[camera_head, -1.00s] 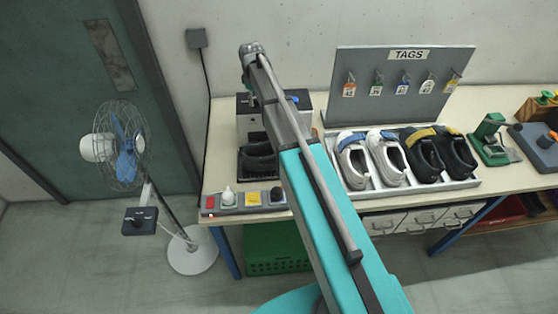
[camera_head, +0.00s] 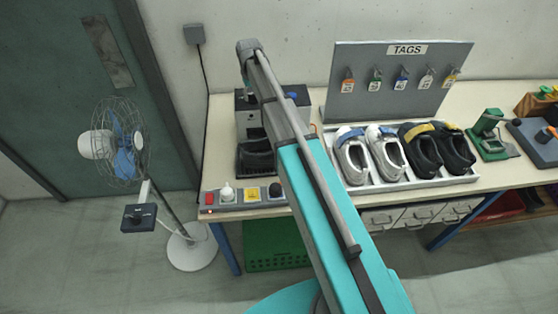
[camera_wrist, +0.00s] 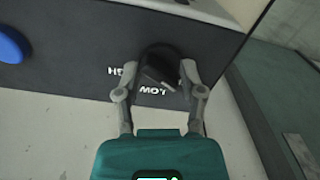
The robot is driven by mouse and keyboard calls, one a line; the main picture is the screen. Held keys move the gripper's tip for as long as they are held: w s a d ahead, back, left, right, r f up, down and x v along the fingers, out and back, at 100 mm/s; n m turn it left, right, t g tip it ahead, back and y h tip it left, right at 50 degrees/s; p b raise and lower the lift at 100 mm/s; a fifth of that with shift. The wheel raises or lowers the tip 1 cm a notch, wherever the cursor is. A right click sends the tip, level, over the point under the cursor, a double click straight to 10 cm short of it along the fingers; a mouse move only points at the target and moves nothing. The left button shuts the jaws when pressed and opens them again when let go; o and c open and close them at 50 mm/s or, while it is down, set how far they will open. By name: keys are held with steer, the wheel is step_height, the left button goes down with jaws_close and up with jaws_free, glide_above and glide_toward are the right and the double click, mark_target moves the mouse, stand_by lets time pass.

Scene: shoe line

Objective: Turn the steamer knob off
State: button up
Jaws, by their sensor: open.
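The steamer (camera_head: 244,122), a grey box with a dark top, stands at the left end of the bench, partly behind my arm. In the wrist view its dark front panel (camera_wrist: 75,68) carries a black knob (camera_wrist: 160,62) with a raised ridge, beside white upside-down lettering, partly covered, with "LOW" readable. My gripper (camera_wrist: 159,72) is open, with one finger on each side of the knob. I cannot tell whether the fingers touch it. The knob's exact setting is unclear. In the head view the fingers are hidden or too small to make out.
A blue round part (camera_wrist: 10,45) sits left on the panel. A power strip (camera_head: 242,207) with a red switch lies along the bench's front edge. A tray of shoes (camera_head: 420,185) and a tag board (camera_head: 350,110) stand right of my arm. A fan (camera_head: 118,150) stands left.

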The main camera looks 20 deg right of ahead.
steer(key=m, duration=0.3)
steer(key=shift+a+m, duration=0.1)
steer(key=shift+m, duration=0.3)
steer(key=m, duration=0.3)
steer(key=shift+m, duration=0.4)
steer(key=m, duration=0.3)
steer(key=shift+w+a+m, duration=0.1)
steer(key=shift+m, duration=0.3)
steer(key=m, duration=0.3)
steer(key=shift+m, duration=0.4)
step_height(320, 180, up, 14)
steer(key=p, duration=1.4)
steer(key=s+d+f+n+b, duration=0.1)
steer(key=s+f+n+b, duration=0.6)
steer(key=s, duration=0.8)
steer(key=s+d+f+n+b, duration=0.1)
steer(key=s+f+n+b, duration=0.6)
steer(key=s+f+b, duration=0.4)
steer(key=shift+s, duration=1.95)
steer(key=shift+r, duration=0.1)
step_height(320, 180, up, 18)
steer(key=m+p, duration=0.6)
steer(key=p, duration=1.2)
glide_above(252, 95)
